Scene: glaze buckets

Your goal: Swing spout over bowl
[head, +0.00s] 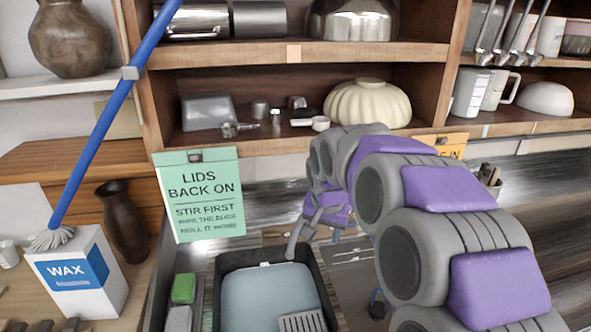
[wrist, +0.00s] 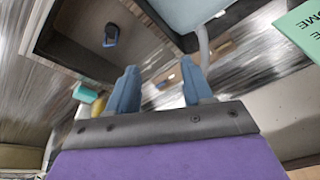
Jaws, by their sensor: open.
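A pale blue-grey bowl (head: 262,290) sits in a dark rectangular tub at the bottom of the head view; part of it shows at the top of the wrist view (wrist: 188,12). A slim grey curved piece, which looks like the spout (head: 293,243), hangs at the bowl's far edge. It seems to show in the wrist view (wrist: 204,46) too, just beyond the right finger. My gripper (head: 322,222) is beside the spout, beyond the bowl. In the wrist view its fingers (wrist: 160,88) are apart with nothing between them. The spout's base is hidden.
A green "LIDS BACK ON" sign (head: 198,195) stands behind the bowl to the left. A green sponge (head: 184,288) lies left of the tub. A small blue and black object (head: 378,304) lies right of it. Shelves with dishes (head: 290,90) rise behind.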

